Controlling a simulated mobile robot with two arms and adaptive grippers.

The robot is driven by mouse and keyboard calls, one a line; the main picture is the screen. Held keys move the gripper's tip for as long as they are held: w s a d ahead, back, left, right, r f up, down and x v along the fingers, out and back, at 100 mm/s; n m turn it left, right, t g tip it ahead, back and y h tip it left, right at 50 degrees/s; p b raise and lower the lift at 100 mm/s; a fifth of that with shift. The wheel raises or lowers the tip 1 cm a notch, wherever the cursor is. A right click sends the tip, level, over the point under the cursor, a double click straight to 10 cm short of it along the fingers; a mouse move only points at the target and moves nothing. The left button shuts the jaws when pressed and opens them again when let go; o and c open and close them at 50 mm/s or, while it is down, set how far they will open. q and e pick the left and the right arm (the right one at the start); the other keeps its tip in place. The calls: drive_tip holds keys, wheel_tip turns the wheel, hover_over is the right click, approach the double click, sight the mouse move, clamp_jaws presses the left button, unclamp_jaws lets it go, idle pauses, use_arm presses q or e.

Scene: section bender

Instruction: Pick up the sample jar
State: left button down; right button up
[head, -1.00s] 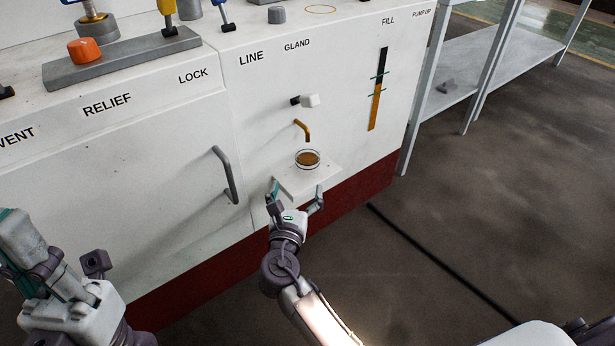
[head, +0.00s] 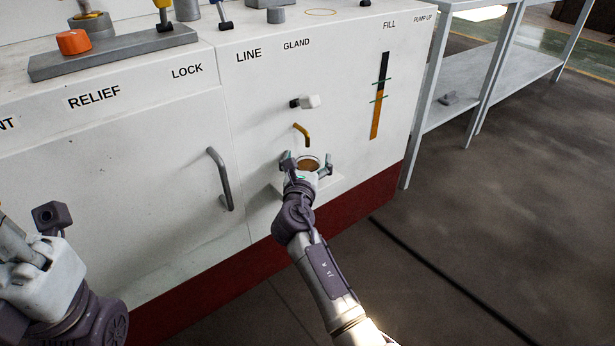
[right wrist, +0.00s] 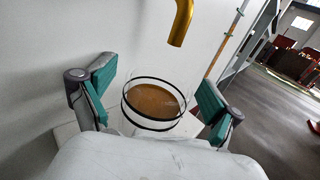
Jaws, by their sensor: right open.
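The sample jar (head: 309,164) is a clear round glass with a dark rim, holding brown liquid. It stands upright on a small white shelf (head: 328,184) below a brass spout (head: 302,134). My right gripper (head: 308,162) is open, with its fingers on either side of the jar. In the right wrist view the jar (right wrist: 153,103) sits between the two teal-padded fingers, with gaps visible on both sides. The gripper's palm hides the jar's lower front. My left arm shows at the lower left of the head view, but its fingers are out of sight.
The white cabinet front carries a grey door handle (head: 220,179) left of the jar and a white-tipped knob (head: 307,102) above the spout. The spout (right wrist: 181,22) hangs just above and behind the jar. A grey shelf unit (head: 470,90) stands to the right.

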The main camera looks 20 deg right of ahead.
drive_tip(key=c, duration=1.3)
drive_tip(key=shift+r, duration=0.15)
